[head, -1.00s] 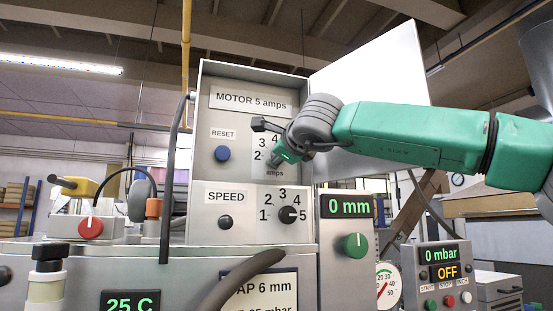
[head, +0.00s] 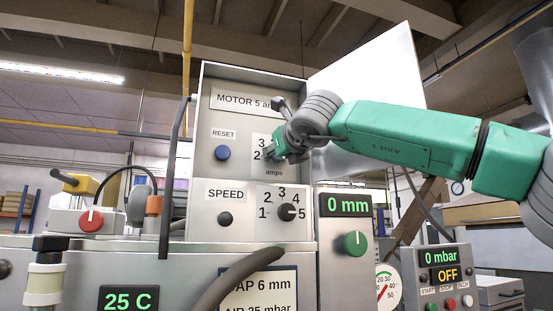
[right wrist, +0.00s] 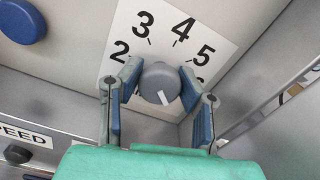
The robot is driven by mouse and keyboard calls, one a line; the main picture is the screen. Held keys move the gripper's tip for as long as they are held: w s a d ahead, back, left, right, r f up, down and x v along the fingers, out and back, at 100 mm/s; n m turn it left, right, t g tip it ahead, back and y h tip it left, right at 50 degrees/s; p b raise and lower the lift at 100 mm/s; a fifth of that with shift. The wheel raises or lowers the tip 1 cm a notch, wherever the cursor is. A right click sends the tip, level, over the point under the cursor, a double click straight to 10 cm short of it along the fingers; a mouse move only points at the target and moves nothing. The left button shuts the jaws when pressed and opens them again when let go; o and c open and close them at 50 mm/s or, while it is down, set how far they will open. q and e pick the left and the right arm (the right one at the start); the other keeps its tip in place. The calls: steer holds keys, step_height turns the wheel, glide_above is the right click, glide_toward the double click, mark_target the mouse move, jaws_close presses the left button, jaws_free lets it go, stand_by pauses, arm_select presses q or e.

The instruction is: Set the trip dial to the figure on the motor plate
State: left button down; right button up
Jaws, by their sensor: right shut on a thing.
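The motor plate (head: 240,102) at the top of the grey panel reads "MOTOR 5", its end now behind my gripper. Below it is the trip dial's white scale marked amps; only 2 and 3 show in the head view. My right gripper (head: 280,147) covers the dial there. In the right wrist view the grey round trip dial (right wrist: 159,82) sits between the two blue-padded fingers of my right gripper (right wrist: 160,88), which is shut on it. Figures 2 to 5 show around it, another partly hidden. The knob's white mark lies at its lower side; I cannot tell which figure it matches.
A blue RESET button (head: 222,153) sits left of the dial. The SPEED dial (head: 287,212) is below. The open white cover (head: 370,75) stands right of the box, behind my arm. A side wall (right wrist: 262,65) rises close to the right finger.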

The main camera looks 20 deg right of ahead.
steer(key=shift+w+a+f+m, duration=0.1)
steer(key=shift+w+f+m, duration=0.15)
steer(key=shift+f, duration=0.2)
steer(key=o, duration=1.2)
steer(key=shift+s, duration=0.1)
steer(key=shift+r, duration=0.15)
steer(key=shift+s+r, duration=0.2)
steer(key=shift+s, duration=0.25)
steer(key=s, duration=1)
steer(key=shift+s+d+f, duration=0.25)
steer(key=shift+s+d, duration=0.1)
steer(key=shift+d, duration=0.05)
